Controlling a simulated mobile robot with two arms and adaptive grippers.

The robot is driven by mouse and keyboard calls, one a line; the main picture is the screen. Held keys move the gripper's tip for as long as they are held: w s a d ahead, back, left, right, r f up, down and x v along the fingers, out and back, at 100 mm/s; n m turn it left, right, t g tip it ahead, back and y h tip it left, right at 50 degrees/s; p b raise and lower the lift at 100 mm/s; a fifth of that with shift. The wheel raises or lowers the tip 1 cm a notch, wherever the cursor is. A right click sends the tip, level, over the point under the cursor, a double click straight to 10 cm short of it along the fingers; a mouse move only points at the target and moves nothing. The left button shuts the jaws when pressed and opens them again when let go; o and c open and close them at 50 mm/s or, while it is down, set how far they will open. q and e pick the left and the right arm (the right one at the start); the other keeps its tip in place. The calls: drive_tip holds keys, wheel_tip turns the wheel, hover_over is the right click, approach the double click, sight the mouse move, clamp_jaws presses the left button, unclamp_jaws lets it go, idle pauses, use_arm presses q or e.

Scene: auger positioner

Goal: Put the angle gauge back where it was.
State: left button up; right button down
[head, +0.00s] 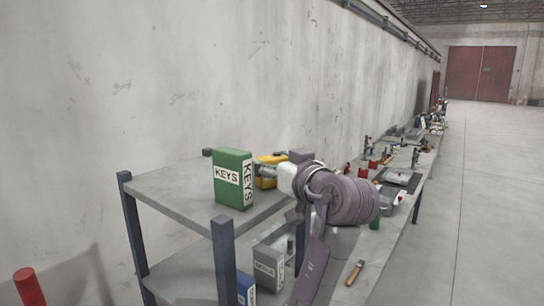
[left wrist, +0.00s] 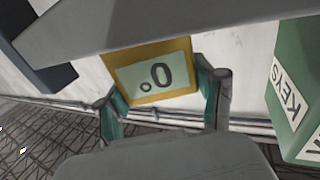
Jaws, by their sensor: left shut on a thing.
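The angle gauge (head: 266,172) is a yellow block near the back right of the rack's top shelf (head: 165,186). In the left wrist view the angle gauge (left wrist: 151,72) shows a pale display reading 0°, upside down. My left gripper (left wrist: 163,95) is shut on it, one finger on each side. In the head view my left gripper (head: 270,169) reaches it from the right, and my wrist hides part of that area. I cannot tell if the gauge touches the shelf. My right gripper is not in view.
A green KEYS box (head: 233,179) stands on the shelf left of and in front of the gauge; it also shows in the wrist view (left wrist: 300,95). Rack posts (head: 223,262) rise at the corners. A grey box (head: 268,267) stands lower down. A cluttered bench (head: 345,240) lies right.

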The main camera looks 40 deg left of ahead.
use_arm(q)
drive_tip(key=o, duration=1)
drive_tip(key=shift+d+f, duration=0.1)
drive_tip(key=shift+f, duration=0.1)
drive_tip(key=o, duration=0.4)
drive_tip(key=shift+r, duration=0.1)
drive_tip(key=shift+r, duration=0.1)
drive_tip(key=shift+d+b, duration=0.2)
drive_tip(key=shift+b, duration=0.1)
drive_tip(key=b+v, duration=0.5)
drive_tip(key=v, duration=0.6)
drive_tip(key=shift+s+d+b, duration=0.15)
drive_tip(key=shift+d+b, duration=0.1)
drive_tip(key=shift+b, duration=0.15)
